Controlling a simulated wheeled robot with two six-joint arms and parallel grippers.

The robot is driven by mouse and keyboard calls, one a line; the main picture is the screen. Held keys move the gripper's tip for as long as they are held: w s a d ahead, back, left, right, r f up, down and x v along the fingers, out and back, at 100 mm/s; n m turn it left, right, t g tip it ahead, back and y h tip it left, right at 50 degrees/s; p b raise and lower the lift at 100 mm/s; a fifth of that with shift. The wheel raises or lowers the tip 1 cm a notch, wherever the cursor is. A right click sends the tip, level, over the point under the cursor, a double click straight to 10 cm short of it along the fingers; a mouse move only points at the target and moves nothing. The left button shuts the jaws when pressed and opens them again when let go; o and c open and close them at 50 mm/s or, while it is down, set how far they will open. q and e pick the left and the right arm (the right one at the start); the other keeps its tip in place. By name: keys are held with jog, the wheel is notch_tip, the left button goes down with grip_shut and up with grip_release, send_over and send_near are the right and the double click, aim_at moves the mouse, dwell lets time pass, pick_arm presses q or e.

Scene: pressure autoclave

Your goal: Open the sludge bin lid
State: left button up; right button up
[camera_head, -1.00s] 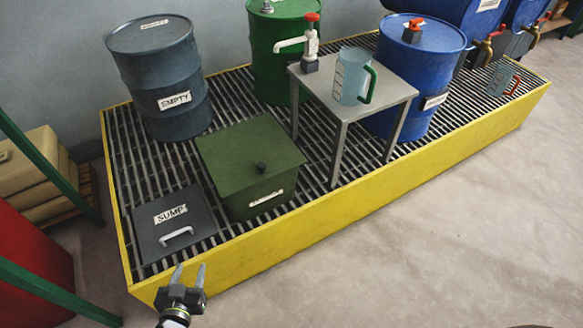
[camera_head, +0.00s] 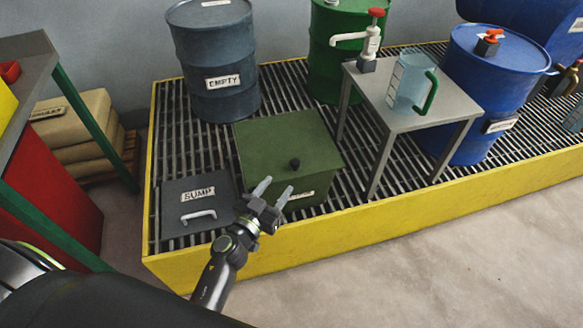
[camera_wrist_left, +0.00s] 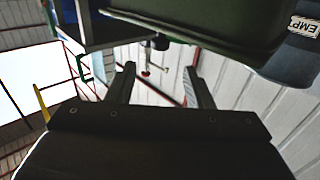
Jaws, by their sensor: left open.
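The sludge bin appears to be the square green box (camera_head: 262,165) on the grating; its label is partly hidden behind my gripper. Its flat green lid (camera_head: 285,138) is shut, with a black knob (camera_head: 295,163) near the front edge. My left gripper (camera_head: 276,190) is open and empty in front of the bin, its fingers pointing toward the knob but apart from it. In the left wrist view the green bin (camera_wrist_left: 215,18) fills the top, and the knob (camera_wrist_left: 160,42) shows beyond the two open fingers (camera_wrist_left: 160,82). My right gripper is not in view.
A grey SUMP cover (camera_head: 180,219) with a white handle lies left of the bin. The EMPTY drum (camera_head: 215,55) stands behind. A steel table (camera_head: 440,105) with a jug (camera_head: 405,85) and pump stands to the right. The yellow platform edge (camera_head: 330,240) runs along the front.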

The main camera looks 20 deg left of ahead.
aim_at(293, 166)
pick_arm(q)
jog(key=w, duration=0.2)
jog(key=w+d, duration=0.1)
jog(key=w, duration=0.1)
jog(key=w+b, duration=0.1)
jog(key=w, duration=0.2)
jog(key=shift+d, duration=0.15)
jog(key=shift+w+d, duration=0.1)
jog(key=shift+w, duration=0.5)
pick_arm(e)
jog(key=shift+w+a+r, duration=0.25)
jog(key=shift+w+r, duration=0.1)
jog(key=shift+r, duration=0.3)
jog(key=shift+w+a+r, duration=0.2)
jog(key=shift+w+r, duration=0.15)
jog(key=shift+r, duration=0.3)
pick_arm(q)
jog(key=shift+c, duration=0.4)
grip_shut()
